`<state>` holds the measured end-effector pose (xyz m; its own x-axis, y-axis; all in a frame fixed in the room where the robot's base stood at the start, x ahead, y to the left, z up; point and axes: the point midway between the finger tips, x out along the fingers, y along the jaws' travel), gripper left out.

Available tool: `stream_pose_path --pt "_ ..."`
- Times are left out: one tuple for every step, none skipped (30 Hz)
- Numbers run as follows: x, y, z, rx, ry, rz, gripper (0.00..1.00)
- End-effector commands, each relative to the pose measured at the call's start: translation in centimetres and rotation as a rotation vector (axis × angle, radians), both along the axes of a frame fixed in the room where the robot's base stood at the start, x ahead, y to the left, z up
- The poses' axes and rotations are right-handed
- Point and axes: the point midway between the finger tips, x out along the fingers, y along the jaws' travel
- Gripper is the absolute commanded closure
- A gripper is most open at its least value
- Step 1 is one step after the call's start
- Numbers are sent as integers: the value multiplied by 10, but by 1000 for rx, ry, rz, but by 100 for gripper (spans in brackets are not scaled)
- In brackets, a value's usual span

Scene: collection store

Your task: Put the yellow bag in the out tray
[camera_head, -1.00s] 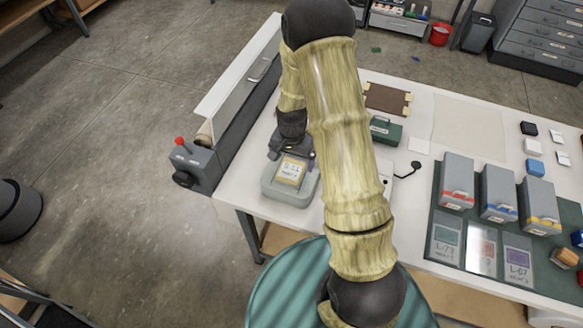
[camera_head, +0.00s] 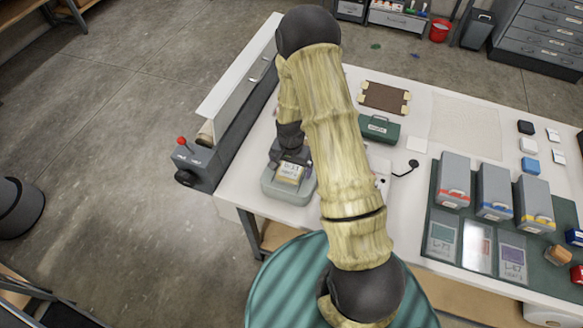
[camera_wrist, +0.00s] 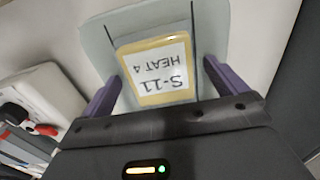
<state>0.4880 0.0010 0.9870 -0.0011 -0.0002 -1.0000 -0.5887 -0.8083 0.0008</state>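The yellow bag (camera_head: 289,172) has a white label and lies on a grey-green rounded block (camera_head: 284,190) at the near left of the table. In the wrist view, the bag's label (camera_wrist: 160,72) reads "S-11 HEAT 4". My gripper (camera_head: 291,163) is just over the bag and hides part of it in the head view. In the wrist view, the purple fingers of my gripper (camera_wrist: 165,78) stand apart on either side of the bag, with a small gap at the right finger. I cannot make out which thing is the out tray.
A dark green mat (camera_head: 480,268) at the right holds grey boxes (camera_head: 452,180) and labelled cards. A green case (camera_head: 380,128) and a brown board (camera_head: 385,97) lie farther back. A grey machine with a red knob (camera_head: 181,141) borders the table's left side.

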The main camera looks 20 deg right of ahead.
Motion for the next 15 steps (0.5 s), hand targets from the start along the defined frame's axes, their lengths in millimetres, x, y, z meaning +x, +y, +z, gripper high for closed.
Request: stream_pose_path --pt "0 1 0 0 0 1 12" --pt "0 1 0 0 0 2 18" --pt "0 1 0 0 0 2 25" --pt "0 1 0 0 0 2 31" --pt "0 1 0 0 0 3 37" --pt "0 1 0 0 0 3 45" --pt "0 2 0 0 0 4 51" --pt "0 2 0 0 0 4 51" --pt "0 2 0 0 0 4 55" --pt "0 2 0 0 0 4 55" --pt "0 2 0 0 0 4 55" --pt "0 2 0 0 0 4 55" --pt "0 2 0 0 0 4 55" --pt "0 2 0 0 0 4 55" --pt "0 2 0 0 0 4 55"
